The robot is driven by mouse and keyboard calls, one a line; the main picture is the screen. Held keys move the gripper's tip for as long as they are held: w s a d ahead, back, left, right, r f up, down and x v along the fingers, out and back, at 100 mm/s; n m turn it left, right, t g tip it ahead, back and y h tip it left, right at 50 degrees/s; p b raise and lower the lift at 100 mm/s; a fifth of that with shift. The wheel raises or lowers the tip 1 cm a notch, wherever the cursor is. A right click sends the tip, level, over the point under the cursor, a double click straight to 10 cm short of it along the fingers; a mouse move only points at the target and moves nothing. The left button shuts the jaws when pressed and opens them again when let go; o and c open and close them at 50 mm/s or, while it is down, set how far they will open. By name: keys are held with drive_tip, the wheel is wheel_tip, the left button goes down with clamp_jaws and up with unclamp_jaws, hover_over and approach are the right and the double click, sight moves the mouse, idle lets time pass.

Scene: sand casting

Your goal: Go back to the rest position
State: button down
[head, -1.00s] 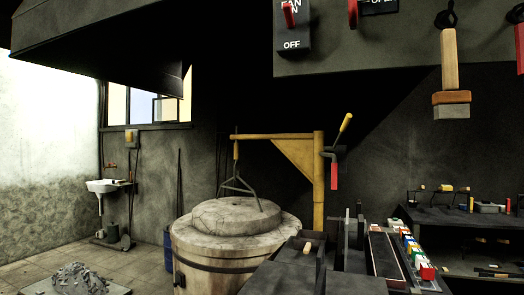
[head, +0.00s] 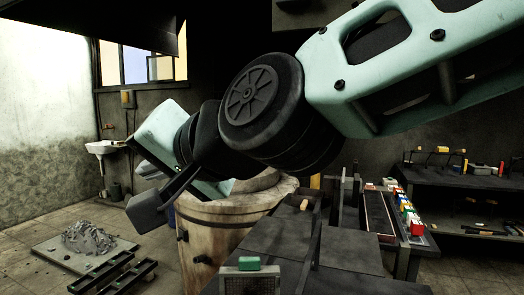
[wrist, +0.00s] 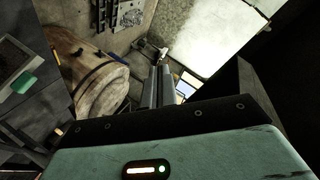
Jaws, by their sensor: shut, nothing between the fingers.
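My gripper shows in the wrist view (wrist: 158,72), its two grey fingers side by side and closed with nothing between them. They point out over the floor, apart from anything I can make out. In the head view my mint-green and black arm stretches across the upper middle, its hand end toward the left, above and in front of the furnace (head: 214,245). The arm hides much of the furnace's top, its stone lid and the yellow crane. The furnace also shows at the left in the wrist view (wrist: 100,92).
A dark workbench (head: 310,245) stands at front centre, with a green block (head: 249,264) at its near end and colored blocks (head: 407,212) at the right. A floor plate (head: 60,256) with a grey heap (head: 88,237) and dark racks (head: 115,272) lie left. Back-left floor looks clear.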

drive_tip(key=s+d+f+n+g+h, duration=0.2)
drive_tip(key=d+f+h, duration=0.1)
drive_tip(key=d+f, duration=0.4)
drive_tip(key=s+d+f+n+g+h, duration=0.25)
drive_tip(key=d+f, duration=0.25)
drive_tip(key=f, duration=0.3)
drive_tip(key=s+d+f+n+g+h, duration=0.1)
drive_tip(key=s+d+f, duration=0.3)
drive_tip(key=d, duration=0.4)
drive_tip(key=s+d+f+n+g+h, duration=0.1)
drive_tip(key=s+d+f+h, duration=0.3)
drive_tip(key=d, duration=0.4)
wheel_tip(320, 180, down, 2)
drive_tip(key=shift+s+g, duration=0.7)
drive_tip(key=shift+g, duration=0.15)
drive_tip(key=shift+d, duration=0.1)
